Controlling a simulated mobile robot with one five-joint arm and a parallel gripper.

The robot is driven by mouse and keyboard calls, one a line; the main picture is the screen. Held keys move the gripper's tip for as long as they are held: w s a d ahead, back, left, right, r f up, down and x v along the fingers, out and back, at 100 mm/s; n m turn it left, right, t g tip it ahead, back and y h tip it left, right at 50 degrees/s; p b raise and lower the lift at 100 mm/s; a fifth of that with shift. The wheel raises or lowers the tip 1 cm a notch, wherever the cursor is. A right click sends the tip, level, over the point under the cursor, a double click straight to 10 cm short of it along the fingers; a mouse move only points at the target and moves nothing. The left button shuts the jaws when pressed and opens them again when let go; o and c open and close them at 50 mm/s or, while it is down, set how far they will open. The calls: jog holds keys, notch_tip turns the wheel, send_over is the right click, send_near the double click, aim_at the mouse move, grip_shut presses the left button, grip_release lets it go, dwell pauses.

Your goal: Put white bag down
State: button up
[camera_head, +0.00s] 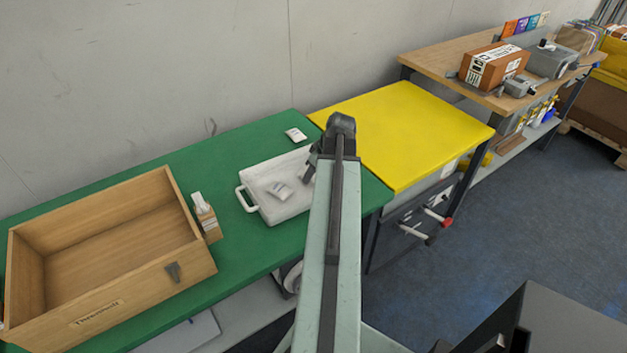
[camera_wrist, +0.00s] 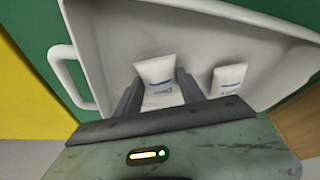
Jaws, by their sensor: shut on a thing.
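A white tray with a raised rim and handles (camera_head: 250,207) lies on the green table. My gripper (camera_head: 311,165) is at its right side, partly hidden by my arm in the head view. In the wrist view my gripper (camera_wrist: 159,88) is shut on a white bag (camera_wrist: 157,72) with blue print, held over the tray's inside. I cannot tell whether this bag touches the tray floor. A second white bag (camera_wrist: 228,79) lies in the tray beside it; a bag (camera_head: 281,190) shows in the tray in the head view.
Another small white packet (camera_head: 296,134) lies on the green table (camera_head: 240,150) behind the tray. A small cardboard dispenser (camera_head: 206,219) and a large open wooden box (camera_head: 110,285) stand left of the tray. A bare yellow tabletop (camera_head: 405,130) adjoins at the right.

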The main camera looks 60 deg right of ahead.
jog(key=shift+f, duration=0.35)
jog(key=o, duration=1.4)
jog(key=shift+r, duration=0.1)
jog(key=shift+c, duration=0.2)
jog(key=shift+s+r+p, duration=0.1)
jog(key=shift+r+p, duration=0.45)
jog(key=shift+p, duration=0.1)
jog(key=p+v, duration=1)
jog(key=v, duration=0.1)
jog(key=shift+s, duration=0.2)
